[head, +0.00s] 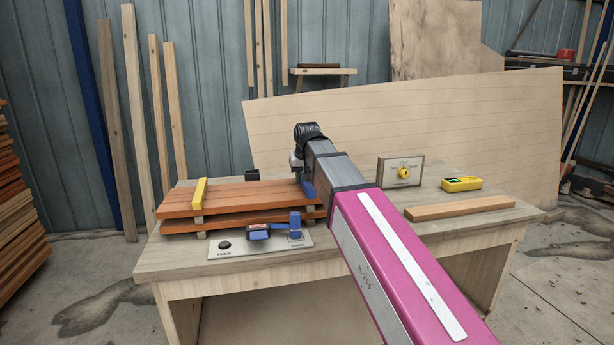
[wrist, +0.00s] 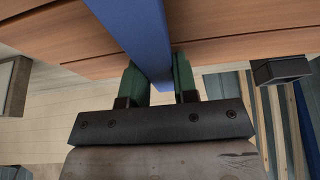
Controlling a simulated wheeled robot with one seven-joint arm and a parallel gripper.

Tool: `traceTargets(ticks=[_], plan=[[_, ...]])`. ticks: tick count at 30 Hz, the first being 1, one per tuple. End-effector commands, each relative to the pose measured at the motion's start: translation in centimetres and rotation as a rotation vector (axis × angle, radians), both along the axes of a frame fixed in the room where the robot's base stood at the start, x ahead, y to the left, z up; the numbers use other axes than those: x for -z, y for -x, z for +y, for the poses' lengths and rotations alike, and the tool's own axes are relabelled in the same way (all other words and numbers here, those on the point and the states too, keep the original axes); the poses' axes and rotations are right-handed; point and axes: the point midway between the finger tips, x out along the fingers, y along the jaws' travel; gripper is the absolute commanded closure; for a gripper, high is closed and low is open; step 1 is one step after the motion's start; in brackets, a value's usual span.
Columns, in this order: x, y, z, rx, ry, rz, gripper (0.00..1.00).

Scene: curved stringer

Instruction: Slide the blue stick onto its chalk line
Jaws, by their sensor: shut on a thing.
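The blue stick (wrist: 135,30) runs up and to the left in the wrist view across reddish-brown boards. My gripper (wrist: 158,85) is shut on it, with one green finger on each side. In the head view a short part of the blue stick (head: 307,188) shows at the right end of the board stack (head: 250,193), beside my arm. My arm hides the rest of it. A yellow stick (head: 200,193) lies across the left part of the boards. I cannot make out a chalk line in either view.
A metal plate (head: 222,249) with a black button and blue parts lies in front of the stack on the workbench (head: 180,262). A black block (wrist: 280,70) is near the boards.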

Motion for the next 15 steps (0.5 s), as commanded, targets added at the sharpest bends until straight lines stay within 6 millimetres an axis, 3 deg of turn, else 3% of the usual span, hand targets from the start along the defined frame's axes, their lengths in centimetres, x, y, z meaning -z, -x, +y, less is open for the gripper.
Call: traceTargets(ticks=[8, 9, 11, 15], plan=[[0.00, 0.08, 0.29, -0.001, 0.000, 0.000, 0.97], [0.00, 0.08, 0.29, -0.001, 0.000, 0.000, 0.66], [0.00, 0.08, 0.28, -0.001, 0.000, 0.000, 0.47], [-0.01, 0.08, 0.28, -0.001, 0.000, 0.000, 0.43]])
